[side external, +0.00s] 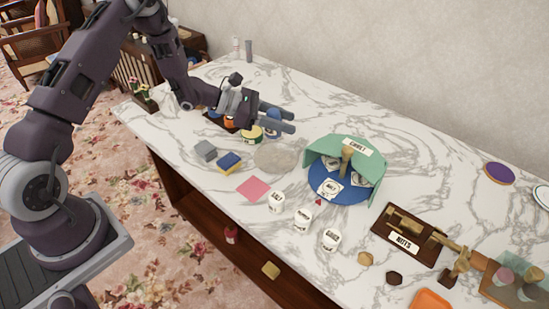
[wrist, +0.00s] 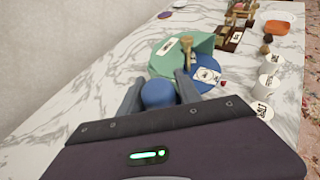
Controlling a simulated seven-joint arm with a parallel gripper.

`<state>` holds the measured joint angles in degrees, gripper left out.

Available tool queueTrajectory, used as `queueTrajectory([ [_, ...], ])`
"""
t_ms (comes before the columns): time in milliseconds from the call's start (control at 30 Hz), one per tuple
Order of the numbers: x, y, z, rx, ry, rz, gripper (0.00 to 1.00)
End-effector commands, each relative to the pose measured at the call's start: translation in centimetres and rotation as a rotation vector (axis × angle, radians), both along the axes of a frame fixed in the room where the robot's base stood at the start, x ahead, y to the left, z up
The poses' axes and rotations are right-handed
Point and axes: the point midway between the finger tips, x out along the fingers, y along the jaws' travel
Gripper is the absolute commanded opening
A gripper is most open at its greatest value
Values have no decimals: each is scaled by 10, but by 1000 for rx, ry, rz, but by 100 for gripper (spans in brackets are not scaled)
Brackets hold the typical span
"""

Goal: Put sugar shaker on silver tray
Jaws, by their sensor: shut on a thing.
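Three white shakers with black labels stand upright in a row near the front edge in the side view. The label on the right one (side external: 331,240) looks like SUGAR but is small; the left one (side external: 276,203) seems to read SALT, and the middle one (side external: 302,220) is unclear. A round, grey, reflective disc (side external: 280,157), apparently the silver tray, lies flat left of the green and blue piece. My gripper (side external: 284,120) is at the left part of the table, away from the shakers. It is shut on a blue rounded object (wrist: 157,93), partly hidden by the fingers.
A green curved holder with a blue base (side external: 328,187) stands mid-table. A yellow-green tin (side external: 252,135), a grey block (side external: 205,151), a blue and yellow sponge (side external: 229,162) and a pink square (side external: 253,188) lie at left. A dark NUTS tray (side external: 382,228) sits right.

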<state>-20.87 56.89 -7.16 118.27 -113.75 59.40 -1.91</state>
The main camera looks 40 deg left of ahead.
Motion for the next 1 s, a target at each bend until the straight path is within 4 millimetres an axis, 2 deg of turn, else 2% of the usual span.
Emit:
queueTrajectory([
  [100,16,4,-9,-13,1,52,0],
  [200,18,4,-33,-16,2,59,0],
  [500,17,4,-90,-13,0,56,0],
  [600,17,5,-97,-12,-3,56,0],
  [900,17,4,-99,-12,-2,55,0],
  [933,17,4,-100,-12,-2,55,42],
  [1000,17,5,-100,-12,-2,55,56],
])
